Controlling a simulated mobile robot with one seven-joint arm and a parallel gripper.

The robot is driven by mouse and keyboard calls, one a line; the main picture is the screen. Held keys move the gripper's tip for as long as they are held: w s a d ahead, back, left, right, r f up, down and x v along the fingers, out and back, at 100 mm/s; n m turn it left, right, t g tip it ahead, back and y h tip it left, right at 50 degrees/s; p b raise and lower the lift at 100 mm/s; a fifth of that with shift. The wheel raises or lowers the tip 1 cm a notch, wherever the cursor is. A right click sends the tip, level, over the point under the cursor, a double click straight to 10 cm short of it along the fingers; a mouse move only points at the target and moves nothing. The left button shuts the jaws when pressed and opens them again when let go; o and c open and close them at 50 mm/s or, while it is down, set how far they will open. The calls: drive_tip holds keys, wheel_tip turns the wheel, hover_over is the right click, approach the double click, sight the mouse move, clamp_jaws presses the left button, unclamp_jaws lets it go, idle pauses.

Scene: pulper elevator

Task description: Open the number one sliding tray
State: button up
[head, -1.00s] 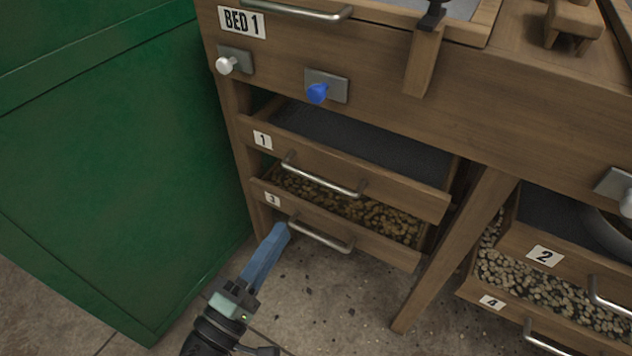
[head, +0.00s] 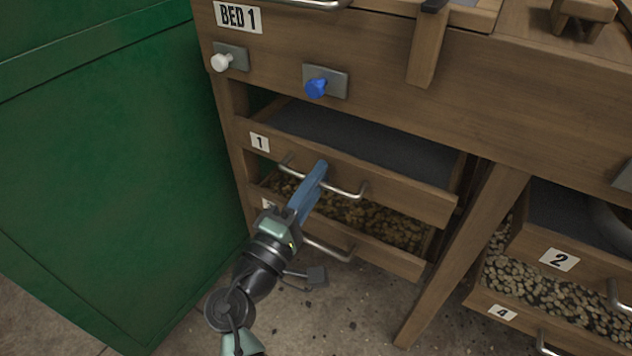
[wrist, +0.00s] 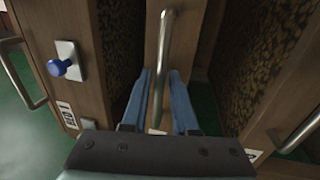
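The number one tray (head: 410,192) is a wooden drawer with a "1" label and a dark bed visible behind its front board. Its metal bar handle (head: 345,190) runs along that front, and the handle also shows upright in the wrist view (wrist: 164,45). My gripper (head: 321,168) has its blue fingers at the middle of this handle. In the wrist view my gripper (wrist: 161,74) is open, with one finger on each side of the bar and gaps visible. The fingers hide part of the handle in the head view.
Tray 3 (head: 375,252), holding pebbles, sits just below with its own handle (head: 328,249). A blue knob (head: 317,88) and a white knob (head: 221,62) stick out above. A green cabinet (head: 100,180) stands close on the left. A wooden leg (head: 460,255) and tray 2 (head: 590,264) are right.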

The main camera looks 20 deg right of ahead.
clamp_jaws()
idle(1.4)
